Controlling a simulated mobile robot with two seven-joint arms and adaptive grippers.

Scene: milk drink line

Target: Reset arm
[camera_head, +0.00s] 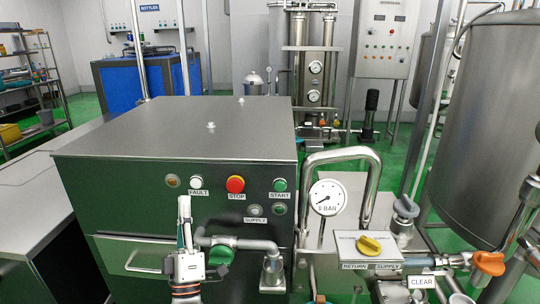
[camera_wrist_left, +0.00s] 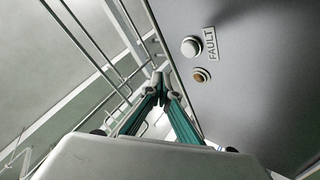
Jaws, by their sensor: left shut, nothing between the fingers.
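My left gripper (camera_head: 184,204) points upward in front of the steel cabinet, left of the green-handled pipe valve. Its two fingers are shut with nothing between them; in the left wrist view the fingertips (camera_wrist_left: 160,78) meet. The cabinet (camera_head: 150,195) carries a white FAULT button (camera_head: 196,182), a red STOP button (camera_head: 235,184) and a green START button (camera_head: 280,184). The FAULT button also shows in the left wrist view (camera_wrist_left: 191,46). My right gripper is not in either view.
A green-handled valve (camera_head: 221,255) and pipe lie close right of the gripper. A pressure gauge (camera_head: 327,197) reading near zero and a yellow RETURN/SUPPLY knob (camera_head: 369,245) stand further right. An orange valve handle (camera_head: 488,263) is by the tank (camera_head: 490,120). A drawer handle (camera_head: 142,264) is at left.

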